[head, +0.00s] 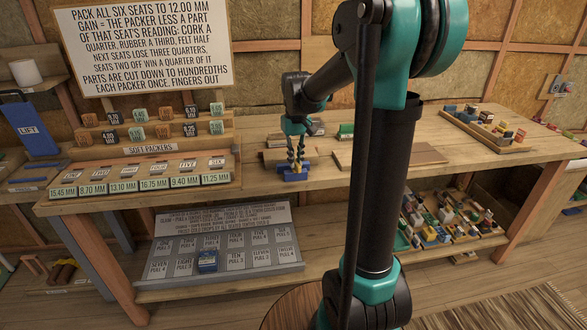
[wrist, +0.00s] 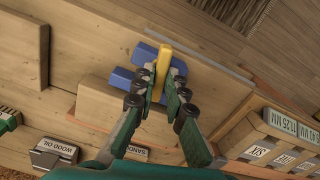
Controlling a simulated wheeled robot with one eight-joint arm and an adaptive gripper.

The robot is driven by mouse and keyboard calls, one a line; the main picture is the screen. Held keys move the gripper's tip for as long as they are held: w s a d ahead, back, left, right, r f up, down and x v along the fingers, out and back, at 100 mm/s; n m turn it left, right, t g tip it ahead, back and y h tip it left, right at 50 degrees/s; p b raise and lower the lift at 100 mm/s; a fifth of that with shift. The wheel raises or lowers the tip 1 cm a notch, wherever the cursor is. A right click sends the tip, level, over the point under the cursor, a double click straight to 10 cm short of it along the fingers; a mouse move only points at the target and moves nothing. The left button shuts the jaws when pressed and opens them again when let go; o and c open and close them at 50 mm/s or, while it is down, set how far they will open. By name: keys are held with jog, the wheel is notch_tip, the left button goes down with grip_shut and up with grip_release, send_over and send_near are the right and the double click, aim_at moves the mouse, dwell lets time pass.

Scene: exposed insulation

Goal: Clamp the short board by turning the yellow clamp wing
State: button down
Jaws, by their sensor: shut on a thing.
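The blue clamp (head: 293,176) sits at the front edge of the workbench, below my gripper (head: 295,158). In the wrist view the clamp body (wrist: 143,53) lies at the edge of a pale short board (wrist: 98,98); whether it presses on the board is unclear. The yellow wing (wrist: 164,58) stands up from the clamp as a narrow bar, lengthwise between my fingers. My gripper (wrist: 164,88) is shut on the wing, one green finger on each side. The fingers and arm hide part of the wing and board.
Another board (head: 420,154) lies to the right on the workbench. Small labelled blocks (wrist: 54,152) stand behind the short board. The soft packers rack (head: 150,165) is close on the left. A tray of blocks (head: 490,130) is at the far right.

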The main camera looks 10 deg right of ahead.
jog(key=m, duration=0.5)
dwell(0.4)
jog(key=m, duration=0.4)
jog(key=shift+m, duration=0.7)
jog(key=m, duration=0.3)
jog(key=shift+m, duration=1.1)
